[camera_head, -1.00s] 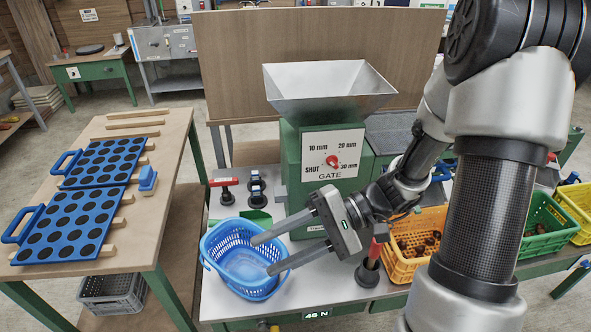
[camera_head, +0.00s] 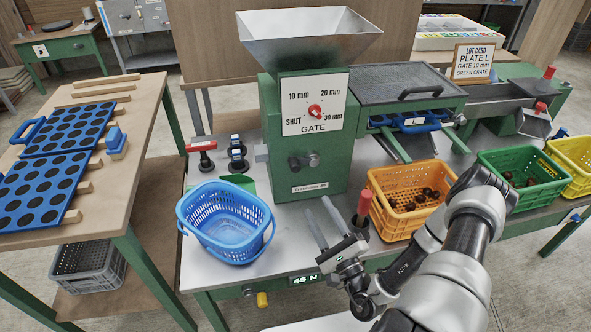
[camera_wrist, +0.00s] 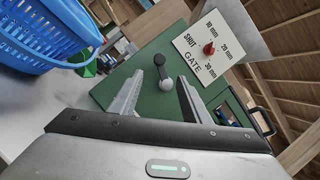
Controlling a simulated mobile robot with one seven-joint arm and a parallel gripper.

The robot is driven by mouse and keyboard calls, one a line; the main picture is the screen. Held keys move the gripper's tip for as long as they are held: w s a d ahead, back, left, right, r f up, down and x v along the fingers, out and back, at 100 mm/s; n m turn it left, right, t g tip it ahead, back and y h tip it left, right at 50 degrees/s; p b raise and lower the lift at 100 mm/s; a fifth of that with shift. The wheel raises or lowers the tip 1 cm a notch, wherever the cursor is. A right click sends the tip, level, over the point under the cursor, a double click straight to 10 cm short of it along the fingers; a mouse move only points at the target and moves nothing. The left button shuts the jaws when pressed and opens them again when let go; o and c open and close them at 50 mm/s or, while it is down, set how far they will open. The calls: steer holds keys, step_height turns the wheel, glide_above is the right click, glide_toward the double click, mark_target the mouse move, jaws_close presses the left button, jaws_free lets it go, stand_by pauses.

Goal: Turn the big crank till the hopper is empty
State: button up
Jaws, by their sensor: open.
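The hopper (camera_head: 310,40) is a grey metal funnel on top of a green machine (camera_head: 325,178); I see bare inner walls but not its bottom. A crank (camera_head: 303,161) with a dark arm and grey knob sits on the machine's front, under the gate dial (camera_head: 315,105). In the wrist view the crank (camera_wrist: 163,72) lies ahead, between the lines of my fingers, apart from them. My gripper (camera_head: 321,206) is open and empty, low in front of the machine. Its two fingers also show in the wrist view (camera_wrist: 160,88).
A blue basket (camera_head: 225,225) stands left of my gripper. A red-handled tool (camera_head: 363,203) stands close on its right, before an orange crate (camera_head: 383,205) holding chestnuts. Green (camera_head: 490,163) and yellow (camera_head: 575,150) crates are farther right. Another red-handled tool (camera_head: 201,144) stands at left.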

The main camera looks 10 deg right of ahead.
mark_target(297, 170)
steer(key=b+x, duration=0.1)
steer(key=x, duration=1.4)
steer(key=shift+w+a+r+b, duration=0.1)
steer(key=shift+w+a+b, duration=0.1)
steer(key=shift+w+b, duration=0.2)
steer(key=shift+s, duration=0.1)
jaws_close()
